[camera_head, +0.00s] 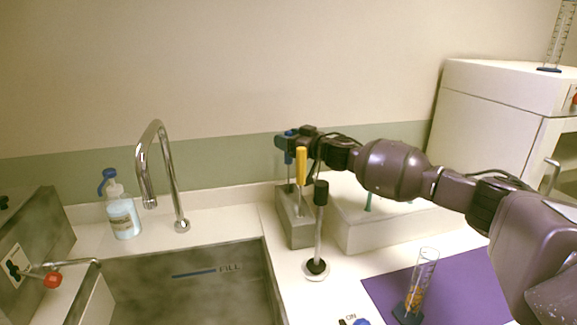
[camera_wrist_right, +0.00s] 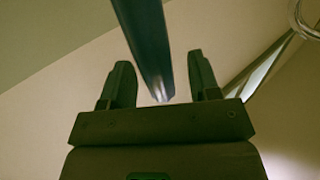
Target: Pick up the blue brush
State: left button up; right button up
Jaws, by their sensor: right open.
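The blue brush (camera_head: 289,157) stands at the back of the counter above a grey block (camera_head: 298,232), partly hidden by my right gripper. My right gripper (camera_head: 288,137) is at the upper part of the brush. In the right wrist view, the open fingers (camera_wrist_right: 160,85) have a dark blue shaft (camera_wrist_right: 148,45), apparently the brush handle, running into the space between them. Gaps show on both sides of its lower end, so it is not clamped. My left gripper is not in view.
A yellow-handled tool (camera_head: 301,166) stands just in front of the gripper. A black-topped rod (camera_head: 320,215) stands nearer. A pale box (camera_head: 375,232) lies under my right arm. A graduated cylinder (camera_head: 423,272) is on a purple mat (camera_head: 465,285). A sink (camera_head: 185,285) and tap are left.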

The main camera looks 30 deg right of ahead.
jog(key=shift+c, duration=0.4)
jog(key=c, duration=1)
grip_shut()
jog(key=shift+r, duration=0.1)
